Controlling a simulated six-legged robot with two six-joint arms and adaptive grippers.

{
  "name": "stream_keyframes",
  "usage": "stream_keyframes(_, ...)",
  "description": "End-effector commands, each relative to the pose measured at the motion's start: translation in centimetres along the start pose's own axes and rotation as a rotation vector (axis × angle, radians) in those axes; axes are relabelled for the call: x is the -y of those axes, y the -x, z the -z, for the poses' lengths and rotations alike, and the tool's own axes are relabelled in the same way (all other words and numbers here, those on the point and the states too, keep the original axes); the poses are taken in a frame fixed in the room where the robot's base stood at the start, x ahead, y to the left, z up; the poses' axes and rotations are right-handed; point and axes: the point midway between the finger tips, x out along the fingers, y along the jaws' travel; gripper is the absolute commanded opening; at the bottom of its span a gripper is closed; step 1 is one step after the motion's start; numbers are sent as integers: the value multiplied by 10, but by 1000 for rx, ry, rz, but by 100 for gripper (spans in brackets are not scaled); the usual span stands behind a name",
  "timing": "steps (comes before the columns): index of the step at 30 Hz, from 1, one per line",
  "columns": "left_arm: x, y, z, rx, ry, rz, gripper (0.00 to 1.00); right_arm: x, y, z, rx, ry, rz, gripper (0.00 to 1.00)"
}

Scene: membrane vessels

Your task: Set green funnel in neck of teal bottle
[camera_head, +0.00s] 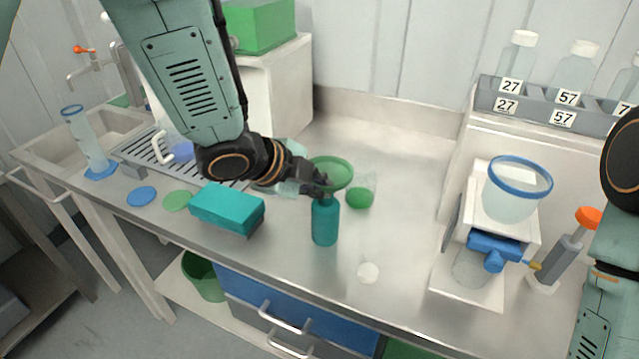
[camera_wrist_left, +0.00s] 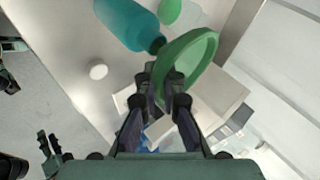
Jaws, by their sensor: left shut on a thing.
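The green funnel (camera_head: 333,172) has its wide rim up, and my left gripper (camera_head: 320,184) is shut on it. The teal bottle (camera_head: 325,222) stands upright on the bench just below the funnel and my fingers. In the left wrist view the funnel rim (camera_wrist_left: 213,48) shows beyond the fingertips (camera_wrist_left: 167,88), close beside the dark neck of the bottle (camera_wrist_left: 127,22). My fingers hide the funnel's stem, so I cannot tell whether it is in the neck. My right arm shows at the right edge of the head view, its gripper out of frame.
A clear beaker with green contents (camera_head: 360,196) stands right behind the bottle. A teal box (camera_head: 228,208) lies to the left, a white disc (camera_head: 368,272) in front. A white filter stand with a blue-rimmed vessel (camera_head: 516,190) is at right. The bench between is clear.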

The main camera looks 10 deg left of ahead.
Motion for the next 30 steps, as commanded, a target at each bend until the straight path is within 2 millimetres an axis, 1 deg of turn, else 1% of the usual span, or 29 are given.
stream_keyframes(3,-4,-4,-2,0,1,1,0,0,-5,0,0,1,0,40)
stream_keyframes(13,-4,-5,-2,0,0,0,0,0,-5,0,0,0,0,40)
stream_keyframes(14,-4,-5,-2,0,0,0,7,0,-5,0,0,0,0,40)
stream_keyframes(15,-4,-5,-2,0,0,0,11,0,-5,0,0,0,0,40)
stream_keyframes(23,-4,-5,-2,0,0,0,33,0,-5,0,0,0,0,40)
stream_keyframes(30,-4,-5,-2,0,0,0,33,0,-5,0,0,1,0,40)
